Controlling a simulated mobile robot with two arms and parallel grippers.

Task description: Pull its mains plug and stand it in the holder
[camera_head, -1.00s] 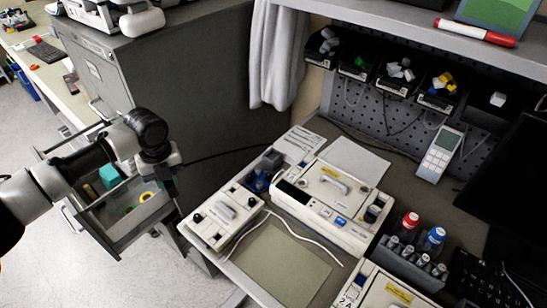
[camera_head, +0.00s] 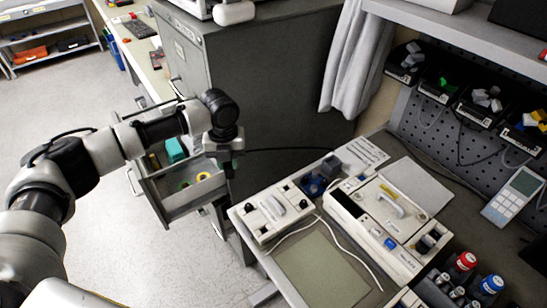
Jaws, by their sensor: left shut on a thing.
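My left gripper (camera_head: 228,160) is at the right side of the open drawer, in front of the grey cabinet. It points down and is shut on a small dark thing, apparently the mains plug; the jaws hide most of it. A black cable (camera_head: 290,150) runs from the gripper to the right, toward the bench. Two cream pump units stand on the bench: a smaller one (camera_head: 273,212) at the left and a larger one (camera_head: 385,222) to its right. A blue fitting (camera_head: 313,186) with a dark grey block beside it sits between them; I cannot tell whether it is the holder. My right gripper is out of view.
The open drawer (camera_head: 189,200) holds a teal box and yellow and green rings. A grey cabinet (camera_head: 275,95) stands behind the arm. A flat greenish mat (camera_head: 320,268) and a white cable lie at the bench front. Bottles with red and blue caps stand at lower right.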

